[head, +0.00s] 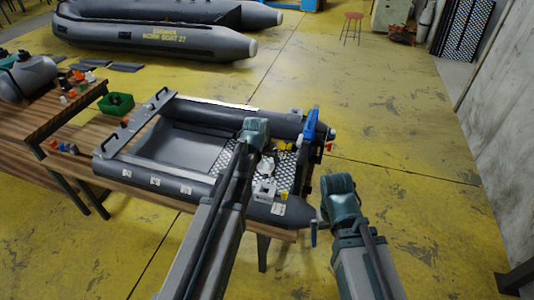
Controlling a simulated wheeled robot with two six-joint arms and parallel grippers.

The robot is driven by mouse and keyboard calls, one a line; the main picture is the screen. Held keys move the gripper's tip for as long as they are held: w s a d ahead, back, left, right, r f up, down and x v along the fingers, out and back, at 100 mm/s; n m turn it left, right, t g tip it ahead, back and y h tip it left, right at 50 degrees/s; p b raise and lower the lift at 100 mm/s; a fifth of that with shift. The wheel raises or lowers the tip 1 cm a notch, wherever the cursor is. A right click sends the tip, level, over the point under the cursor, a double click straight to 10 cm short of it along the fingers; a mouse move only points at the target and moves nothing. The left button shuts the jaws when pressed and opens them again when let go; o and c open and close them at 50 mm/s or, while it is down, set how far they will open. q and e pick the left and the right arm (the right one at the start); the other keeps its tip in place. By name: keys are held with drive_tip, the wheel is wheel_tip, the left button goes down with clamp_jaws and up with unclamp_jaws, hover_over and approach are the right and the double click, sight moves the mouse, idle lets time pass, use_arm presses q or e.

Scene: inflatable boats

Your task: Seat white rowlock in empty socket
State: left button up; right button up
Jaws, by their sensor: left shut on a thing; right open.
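A small grey inflatable boat (215,195) lies on the wooden bench, with a light mesh floor panel (284,166) at its right end. My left gripper (266,172) reaches over that end. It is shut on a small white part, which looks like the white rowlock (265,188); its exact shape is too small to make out. Pale fittings (155,181) sit in a row along the near tube; I cannot tell which socket is empty. My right gripper (314,230) is open and empty, to the right of the boat, beyond the bench's end.
A blue part (310,125) stands at the boat's far right corner. Yellow pieces (285,146) lie by the mesh. A green bin (116,104) and small coloured parts stand at the left. A larger boat (150,38) lies behind.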

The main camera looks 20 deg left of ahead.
sight(265, 169)
use_arm(q)
drive_tip(key=shift+f, duration=0.15)
drive_tip(key=shift+f+b, duration=2.4)
drive_tip(key=shift+b, duration=0.1)
drive_tip(key=shift+s, duration=0.2)
drive_tip(key=shift+f+b, duration=1.55)
drive_tip(key=shift+f, duration=0.05)
drive_tip(key=shift+f+b, duration=1.4)
drive_tip(key=shift+b, duration=0.05)
drive_tip(key=o, duration=1.2)
drive_tip(key=shift+o, duration=0.2)
